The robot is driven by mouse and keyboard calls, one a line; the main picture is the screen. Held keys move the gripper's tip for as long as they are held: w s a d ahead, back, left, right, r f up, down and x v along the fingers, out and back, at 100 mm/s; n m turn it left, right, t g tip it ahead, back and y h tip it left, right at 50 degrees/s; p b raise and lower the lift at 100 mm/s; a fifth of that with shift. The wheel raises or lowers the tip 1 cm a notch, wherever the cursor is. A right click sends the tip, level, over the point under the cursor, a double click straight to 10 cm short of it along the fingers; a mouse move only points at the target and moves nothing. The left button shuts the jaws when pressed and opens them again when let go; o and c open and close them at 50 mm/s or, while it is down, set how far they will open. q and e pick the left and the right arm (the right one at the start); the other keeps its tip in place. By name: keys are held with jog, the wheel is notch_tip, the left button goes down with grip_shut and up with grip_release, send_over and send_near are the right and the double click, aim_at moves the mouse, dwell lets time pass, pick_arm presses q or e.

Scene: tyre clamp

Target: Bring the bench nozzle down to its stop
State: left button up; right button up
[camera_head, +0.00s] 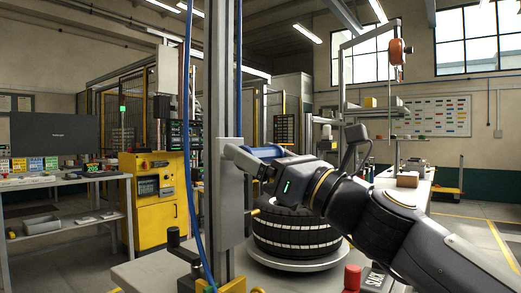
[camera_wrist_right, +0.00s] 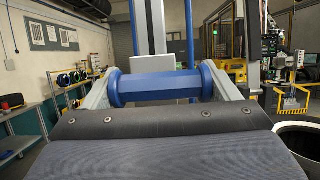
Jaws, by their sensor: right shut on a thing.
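My right gripper (camera_head: 262,160) is shut on a blue bar with wider ends (camera_wrist_right: 157,86). In the right wrist view the bar lies crosswise between the two grey fingers. In the head view the blue bar (camera_head: 270,150) shows beside the grey upright column (camera_head: 224,100), well above a black tyre (camera_head: 292,238). The tyre lies flat on a round pale plate on the bench. A grey block (camera_head: 228,190) sits on the column behind the gripper. I cannot make out a nozzle tip; the gripper hides part of this area. My left gripper is not in view.
A blue hose (camera_head: 187,150) hangs left of the column. A black-knobbed lever (camera_head: 181,245) and a red knob (camera_head: 352,278) stand at the bench front. A yellow machine (camera_head: 155,205) and a side table (camera_head: 60,185) stand at the left.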

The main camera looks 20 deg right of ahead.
aim_at(237, 180)
notch_tip(237, 180, down, 7)
jog(key=b, duration=0.4)
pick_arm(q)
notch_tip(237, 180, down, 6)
pick_arm(e)
jog(key=o, duration=1.3)
jog(key=shift+r, duration=0.1)
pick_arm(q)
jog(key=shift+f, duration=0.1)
pick_arm(e)
jog(key=shift+s, duration=0.1)
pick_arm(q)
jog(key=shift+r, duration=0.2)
pick_arm(e)
jog(key=v, duration=0.7)
jog(key=shift+s+d, duration=0.2)
